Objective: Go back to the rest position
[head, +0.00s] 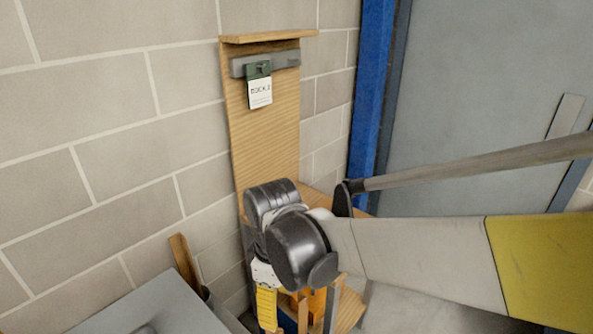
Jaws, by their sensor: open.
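My arm reaches in from the right, and its dark wrist joints are in front of the wooden stand in the middle of the head view. A small white part and a yellow ribbed piece show below the joints. I cannot make out the gripper's fingers, which are hidden or below the frame. A white tag (260,93) with a green top hangs from a grey strip (284,61) on the tall wooden board (268,150), apart from my arm.
A pale block wall (100,120) stands behind and to the left. A blue post (371,90) and a grey panel (490,80) are at the right. A grey surface (150,306) lies at the lower left beside a wooden piece (185,262). A wooden ledge is partly hidden behind my arm.

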